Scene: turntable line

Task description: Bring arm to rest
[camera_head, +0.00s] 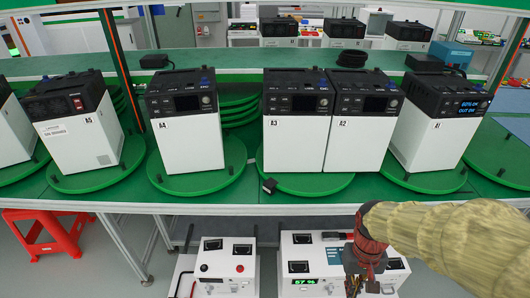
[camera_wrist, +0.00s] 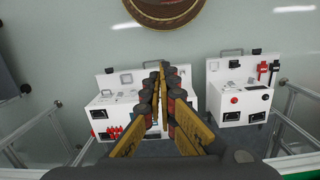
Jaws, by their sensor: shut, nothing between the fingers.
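My gripper (camera_head: 366,262) is at the lower right of the head view, at the end of my arm in a tan sleeve. It hangs in front of the white unit with a green display under the bench. In the wrist view my gripper (camera_wrist: 162,75) points forward from the bottom. Its fingers are together and nothing is between them. It appears apart from the white units, though the exact gap is hard to judge.
White-and-black power units such as A3 (camera_head: 295,150) stand on green turntables (camera_head: 200,182) along the bench. White test boxes (camera_head: 226,284) are below. A red stool (camera_head: 48,232) stands at left. Metal frame rails (camera_wrist: 294,115) flank the wrist view.

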